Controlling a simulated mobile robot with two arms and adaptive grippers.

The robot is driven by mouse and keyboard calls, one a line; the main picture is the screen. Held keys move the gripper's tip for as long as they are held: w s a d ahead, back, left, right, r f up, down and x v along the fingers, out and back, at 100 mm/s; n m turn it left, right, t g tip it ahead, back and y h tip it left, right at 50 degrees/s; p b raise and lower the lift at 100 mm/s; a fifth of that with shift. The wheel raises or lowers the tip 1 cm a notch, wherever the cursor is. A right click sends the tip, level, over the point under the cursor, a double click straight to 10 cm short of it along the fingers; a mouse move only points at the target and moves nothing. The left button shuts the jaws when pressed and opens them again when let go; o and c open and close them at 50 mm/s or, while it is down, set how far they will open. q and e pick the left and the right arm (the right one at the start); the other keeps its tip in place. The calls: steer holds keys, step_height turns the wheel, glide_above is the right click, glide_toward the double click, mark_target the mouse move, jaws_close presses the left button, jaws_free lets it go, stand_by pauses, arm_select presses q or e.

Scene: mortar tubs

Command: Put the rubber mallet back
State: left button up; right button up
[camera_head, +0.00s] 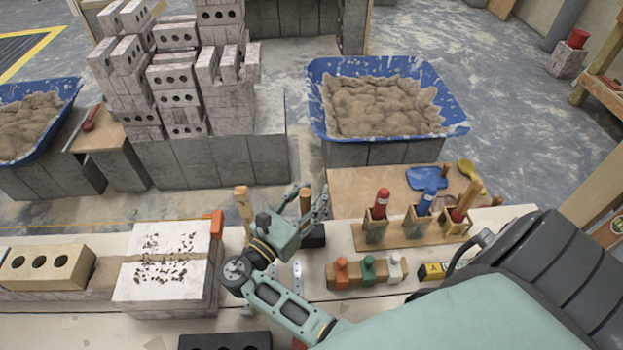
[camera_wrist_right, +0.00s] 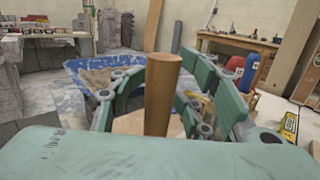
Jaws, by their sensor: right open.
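The rubber mallet stands handle up on the bench, with a black head (camera_head: 314,237) and a wooden handle (camera_head: 305,201). My right gripper (camera_head: 311,199) is open around the upper handle, fingers on either side. In the right wrist view the wooden handle (camera_wrist_right: 162,95) rises between the spread green fingers of the right gripper (camera_wrist_right: 165,92); I cannot tell whether either finger touches it. The mallet's head is hidden in that view. My left gripper is not in view.
A wooden rack (camera_head: 398,238) holds red-, blue- and wood-handled tools right of the mallet. Small coloured-top blocks (camera_head: 368,271) sit in front. An upright wooden handle (camera_head: 243,204) and a white block (camera_head: 165,285) stand left. A blue mortar tub (camera_head: 318,100) is behind.

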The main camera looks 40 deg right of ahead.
step_height(320, 180, up, 10)
stand_by(0.6)
